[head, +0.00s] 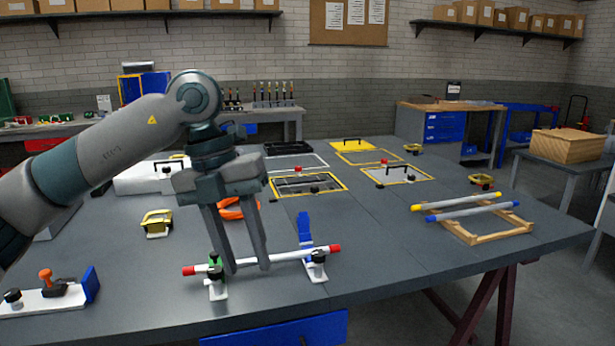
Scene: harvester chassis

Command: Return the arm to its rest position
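My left arm comes in from the left, and its gripper (247,268) points down at the white rod with red ends (288,256). Its two fingers are clearly apart, with a gap between them. The fingertips overlap the rod in the picture; I cannot tell whether they touch it. The rod lies across two small stands, one with a green part (216,277) and one with a blue upright piece (305,230). The fingers hide part of the rod. My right gripper is not in view.
The grey table (400,275) has free room at front right. A wooden rack (480,228) holds two bars at right. A white fixture with an orange knob (48,293) sits front left. Yellow-framed panels (308,184), a yellow clamp (157,222) and an orange item (238,210) lie farther back.

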